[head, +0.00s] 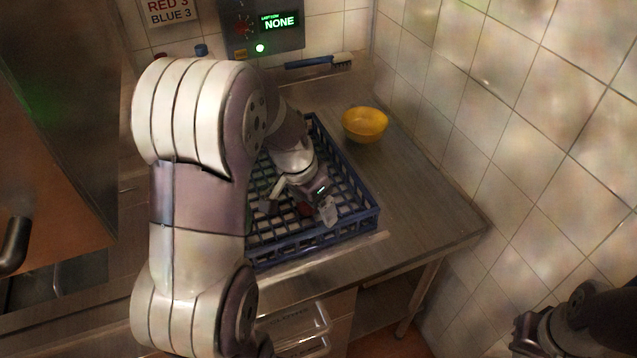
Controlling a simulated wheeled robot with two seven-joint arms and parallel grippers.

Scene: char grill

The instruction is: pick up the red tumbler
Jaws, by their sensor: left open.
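My right gripper (526,335) is at the lower right, away from the crate, dark and partly cut off. My left arm covers the crate's left side.
A yellow bowl (365,124) stands right of the crate on the steel counter (425,190). A blue brush (318,62) lies at the back. A blue cup (201,49) and a red one (160,57) show behind my arm. A tiled wall (545,130) bounds the right.

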